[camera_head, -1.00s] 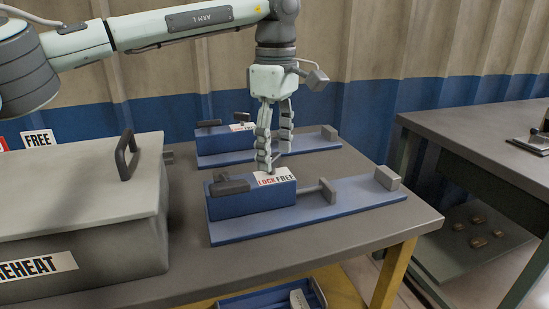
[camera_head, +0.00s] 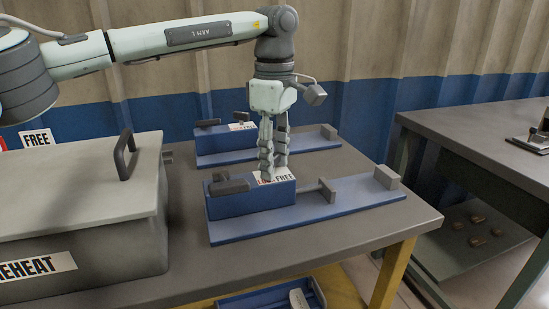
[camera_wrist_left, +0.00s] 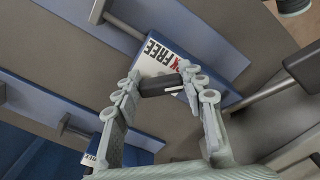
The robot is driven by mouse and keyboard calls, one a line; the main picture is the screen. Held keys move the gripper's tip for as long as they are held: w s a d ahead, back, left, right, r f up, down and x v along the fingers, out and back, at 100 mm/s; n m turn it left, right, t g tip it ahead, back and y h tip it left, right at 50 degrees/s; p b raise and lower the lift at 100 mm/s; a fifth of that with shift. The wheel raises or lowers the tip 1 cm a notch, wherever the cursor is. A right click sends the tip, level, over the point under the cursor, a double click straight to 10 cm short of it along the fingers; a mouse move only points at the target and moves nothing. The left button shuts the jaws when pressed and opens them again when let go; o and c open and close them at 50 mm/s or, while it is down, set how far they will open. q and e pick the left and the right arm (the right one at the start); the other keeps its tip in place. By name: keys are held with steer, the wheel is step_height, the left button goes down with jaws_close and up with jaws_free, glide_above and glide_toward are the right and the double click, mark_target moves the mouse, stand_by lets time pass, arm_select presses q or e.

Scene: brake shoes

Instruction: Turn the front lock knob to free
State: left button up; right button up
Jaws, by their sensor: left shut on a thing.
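The front fixture is a blue block (camera_head: 250,203) on a blue base plate, with a white label (camera_head: 287,179) on top. The label also shows in the left wrist view (camera_wrist_left: 152,58), where FREE is readable and LOCK is partly covered. My left gripper (camera_head: 274,174) points down over the label. In the left wrist view, its fingertips (camera_wrist_left: 160,86) are shut on the dark lock knob (camera_wrist_left: 158,85), beside the red lettering. A short pale mark shows by the knob's right end. In the head view the fingers hide the knob. My right gripper is out of view.
A similar blue fixture (camera_head: 216,146) stands behind. A grey lever (camera_head: 229,187) is on the front block's left, and a rod with an end block (camera_head: 327,190) on its right. A large grey box (camera_head: 80,205) fills the table's left. A second table (camera_head: 470,135) stands right.

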arm_select(q)
steer(key=shift+n, duration=0.3)
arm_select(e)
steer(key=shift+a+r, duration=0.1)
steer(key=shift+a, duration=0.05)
arm_select(q)
steer(key=shift+n, duration=0.5)
steer(key=n, duration=0.2)
steer(key=shift+n, duration=0.3)
steer(key=n, duration=0.4)
steer(key=shift+w+n, duration=0.15)
steer(key=shift+n, duration=0.15)
steer(key=n, duration=0.2)
steer(key=shift+w+n, duration=0.1)
steer(key=shift+n, duration=0.2)
steer(key=n, duration=0.2)
steer(key=shift+n, duration=0.4)
steer(key=n, duration=0.2)
steer(key=shift+w+a+n+b, duration=0.1)
steer(key=shift+n+b, duration=0.2)
steer(key=shift+n, duration=0.6)
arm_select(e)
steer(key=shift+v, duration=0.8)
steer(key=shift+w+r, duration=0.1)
